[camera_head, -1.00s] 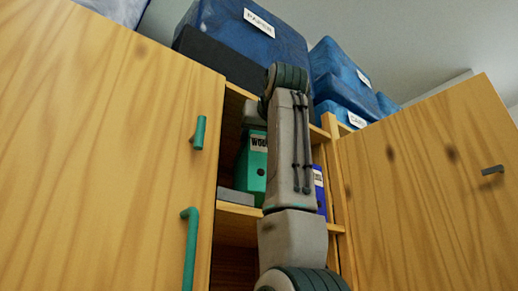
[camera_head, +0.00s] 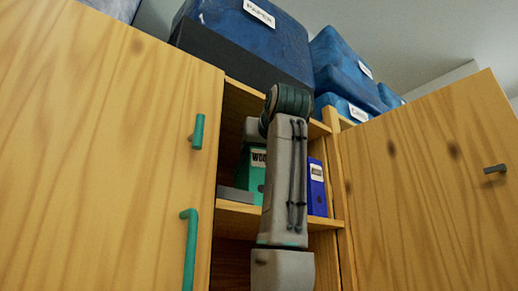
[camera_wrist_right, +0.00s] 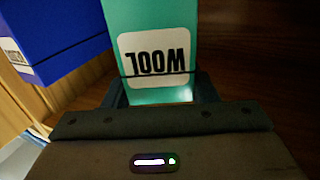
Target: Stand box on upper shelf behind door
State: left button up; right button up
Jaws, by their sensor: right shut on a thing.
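The green box (camera_head: 250,175) with a WOOL label is in the open cabinet, at the level of the upper shelf (camera_head: 235,208), partly hidden behind my right arm. In the right wrist view the green box (camera_wrist_right: 150,25) sits between the fingers of my right gripper (camera_wrist_right: 160,92), which is shut on it; its label appears upside down. In the head view my right gripper (camera_head: 252,130) is mostly hidden by the arm. I cannot tell whether the box's base touches the shelf. The cabinet door (camera_head: 100,150) stands at the left. My left gripper is not in view.
A blue box (camera_head: 316,188) stands right of the green one and shows in the wrist view (camera_wrist_right: 55,35). A flat grey item (camera_head: 236,195) lies on the shelf at left. Another door (camera_head: 425,175) stands open at right. Blue bins (camera_head: 245,45) sit on top.

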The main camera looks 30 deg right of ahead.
jog(key=shift+s+f, duration=0.1)
jog(key=shift+f, duration=0.05)
jog(key=o, duration=1.3)
jog(key=shift+o, duration=1.3)
jog(key=shift+w, duration=0.2)
jog(key=shift+r, duration=0.2)
jog(key=b+v, duration=0.7)
jog(key=v, duration=0.5)
